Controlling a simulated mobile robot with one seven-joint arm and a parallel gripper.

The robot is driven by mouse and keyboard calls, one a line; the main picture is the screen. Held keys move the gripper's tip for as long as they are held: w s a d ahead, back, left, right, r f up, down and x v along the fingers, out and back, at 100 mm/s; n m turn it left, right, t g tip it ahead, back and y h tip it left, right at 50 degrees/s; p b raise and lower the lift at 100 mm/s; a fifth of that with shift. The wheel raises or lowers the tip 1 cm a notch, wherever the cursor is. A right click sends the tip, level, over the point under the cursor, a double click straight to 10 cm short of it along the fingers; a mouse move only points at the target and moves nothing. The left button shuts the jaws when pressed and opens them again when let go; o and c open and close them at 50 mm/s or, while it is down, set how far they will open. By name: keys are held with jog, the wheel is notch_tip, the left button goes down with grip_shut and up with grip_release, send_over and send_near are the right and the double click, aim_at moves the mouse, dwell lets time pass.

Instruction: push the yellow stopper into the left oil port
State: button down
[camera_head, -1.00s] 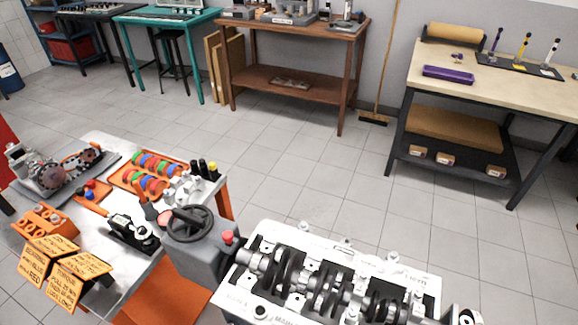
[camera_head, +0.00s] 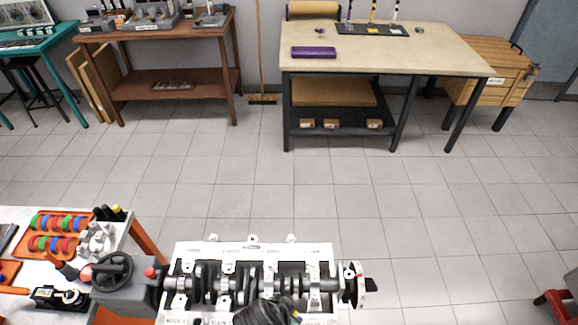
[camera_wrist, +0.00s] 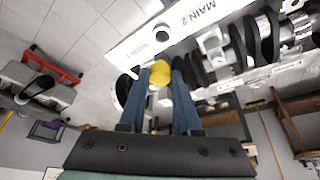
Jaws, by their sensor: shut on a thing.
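My gripper (camera_wrist: 161,70) is shut on the yellow stopper (camera_wrist: 160,75), which sits between the blue fingertips in the wrist view. The white engine block (camera_wrist: 140,40) is just beyond it, marked MAIN 2. A dark round port (camera_wrist: 162,33) shows in its face near that label, apart from the stopper. I cannot tell whether this is the left oil port. In the head view the block (camera_head: 250,247) is at the bottom centre with the crankshaft (camera_head: 215,285) in it. My dark arm end covers part of its near side, and the fingers are mostly hidden there.
A grey handwheel unit (camera_head: 120,292) adjoins the block's left end. A tool table (camera_head: 120,240) with coloured rings stands further left. A beige bench (camera_head: 400,55) and a brown bench (camera_head: 110,35) stand at the back. The tiled floor between is clear.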

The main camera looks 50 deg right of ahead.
jog(key=shift+f+b, duration=2.45)
jog(key=shift+f, duration=0.4)
jog(key=shift+a+f+b, duration=0.1)
jog(key=shift+f+b, duration=0.4)
jog(key=shift+f, duration=0.2)
jog(key=c, duration=0.8)
grip_release()
jog(key=shift+c, duration=0.2)
jog(key=shift+r, duration=0.25)
jog(key=shift+r+p, duration=1.15)
jog(key=shift+p, duration=0.25)
jog(key=shift+r, duration=0.15)
jog(key=shift+o, duration=0.2)
jog(key=o, duration=0.5)
